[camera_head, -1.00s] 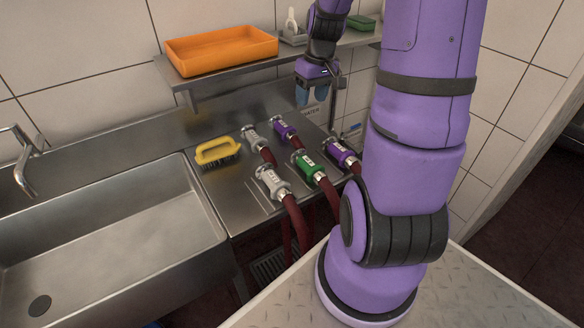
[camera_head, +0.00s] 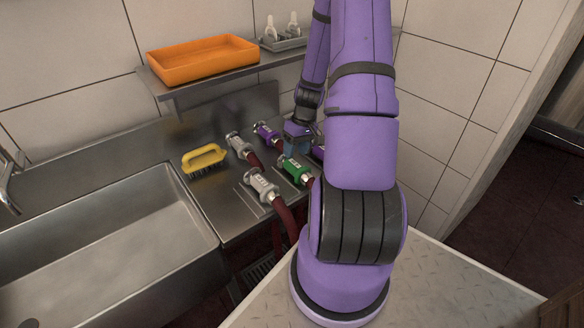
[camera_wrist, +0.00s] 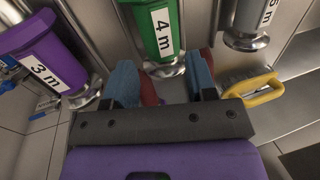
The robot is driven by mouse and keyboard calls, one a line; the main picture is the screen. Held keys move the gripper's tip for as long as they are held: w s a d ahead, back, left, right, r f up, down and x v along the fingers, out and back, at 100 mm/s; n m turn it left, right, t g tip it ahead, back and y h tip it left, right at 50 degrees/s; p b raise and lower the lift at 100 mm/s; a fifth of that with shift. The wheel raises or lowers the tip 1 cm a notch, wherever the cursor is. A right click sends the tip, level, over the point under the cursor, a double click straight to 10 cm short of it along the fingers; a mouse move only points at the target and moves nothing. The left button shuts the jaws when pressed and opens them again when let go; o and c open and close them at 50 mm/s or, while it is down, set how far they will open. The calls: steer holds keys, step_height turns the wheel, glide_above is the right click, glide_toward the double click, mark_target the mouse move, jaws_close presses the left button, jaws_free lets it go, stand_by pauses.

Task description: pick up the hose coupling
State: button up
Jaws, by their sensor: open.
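Several hose couplings lie on the steel counter. In the head view they are a green one (camera_head: 293,170), a near grey one (camera_head: 262,187), a far grey one (camera_head: 238,146), a purple one (camera_head: 266,134) and another purple one (camera_head: 318,152), mostly hidden by my arm. My gripper (camera_head: 297,145) is low over the counter, close behind the green coupling. In the wrist view my open blue fingers (camera_wrist: 164,86) straddle the metal end of the green coupling, marked "4 m" (camera_wrist: 160,35). A purple "3 m" coupling (camera_wrist: 42,58) is left, a grey "5 m" one (camera_wrist: 251,22) right. Contact is unclear.
A yellow-handled brush (camera_head: 203,158) lies left of the couplings. The steel sink (camera_head: 110,235) is further left. An orange tray (camera_head: 203,61) and a small grey tray (camera_head: 283,43) stand on the shelf above. Dark red hoses (camera_head: 285,218) run off the counter's front.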

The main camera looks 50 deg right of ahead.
mark_target(294, 162)
steer(key=x, duration=0.5)
steer(key=shift+s+a, duration=0.15)
steer(key=shift+s, duration=0.25)
steer(key=shift+a+f, duration=0.1)
steer(key=shift+f, duration=0.45)
steer(key=c, duration=0.8)
steer(key=shift+r, duration=0.15)
